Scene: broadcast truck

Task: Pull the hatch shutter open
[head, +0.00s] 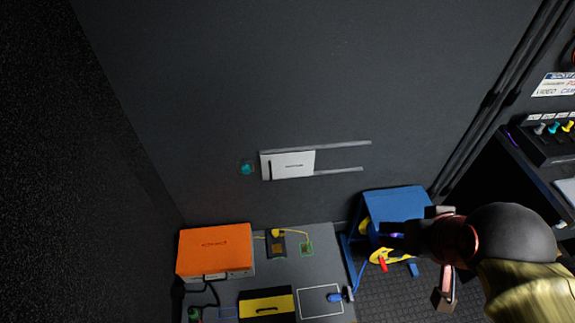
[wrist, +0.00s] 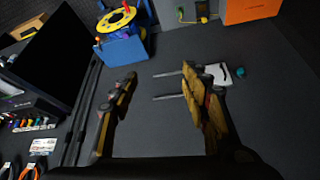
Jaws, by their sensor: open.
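The hatch shutter (head: 293,164) is a white panel with a small dark label, set on the dark wall. A dark upright bar (head: 267,167) shows at its left end. Two grey horizontal rails (head: 340,143) run from it to the right, with bare wall between them. My gripper (head: 440,252) is open and empty, low and to the right of the shutter, well apart from it. In the wrist view the shutter (wrist: 218,73) is partly hidden behind the right finger, and the rails point between my fingers.
A teal button (head: 246,168) sits left of the shutter. Below are an orange case (head: 214,248), a bench with a yellow-black box (head: 266,304), and a blue cable reel (head: 395,205) near my gripper. A control console (head: 551,135) stands at right. The wall around the shutter is clear.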

